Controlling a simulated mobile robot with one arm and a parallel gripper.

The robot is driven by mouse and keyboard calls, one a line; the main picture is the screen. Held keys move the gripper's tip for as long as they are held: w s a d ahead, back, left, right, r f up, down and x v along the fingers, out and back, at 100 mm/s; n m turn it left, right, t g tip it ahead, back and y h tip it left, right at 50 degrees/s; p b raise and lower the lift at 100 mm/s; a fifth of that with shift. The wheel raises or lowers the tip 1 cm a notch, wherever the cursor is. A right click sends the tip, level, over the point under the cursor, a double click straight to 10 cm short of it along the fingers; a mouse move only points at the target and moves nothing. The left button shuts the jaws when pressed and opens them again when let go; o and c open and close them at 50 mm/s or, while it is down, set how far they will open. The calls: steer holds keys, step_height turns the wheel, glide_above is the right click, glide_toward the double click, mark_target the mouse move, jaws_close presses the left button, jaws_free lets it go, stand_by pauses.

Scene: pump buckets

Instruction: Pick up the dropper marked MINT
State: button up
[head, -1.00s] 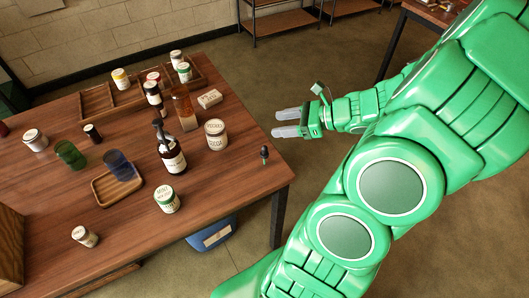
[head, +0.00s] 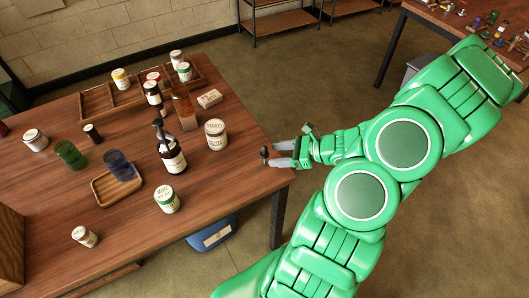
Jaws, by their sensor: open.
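A jar with a green lid (head: 166,200) at the table's front has a label that seems to read MINT.
The table is clear around the dropper. A blue bin (head: 213,235) stands below.

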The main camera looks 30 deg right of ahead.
mark_target(265, 156)
steer(key=shift+s+f+x, duration=0.1)
steer(key=shift+f+x, duration=0.05)
steer(key=shift+x, duration=1.15)
steer(key=shift+s+f+x, duration=0.1)
steer(key=shift+x, duration=2.25)
steer(key=shift+c, duration=0.3)
steer(key=c, duration=1)
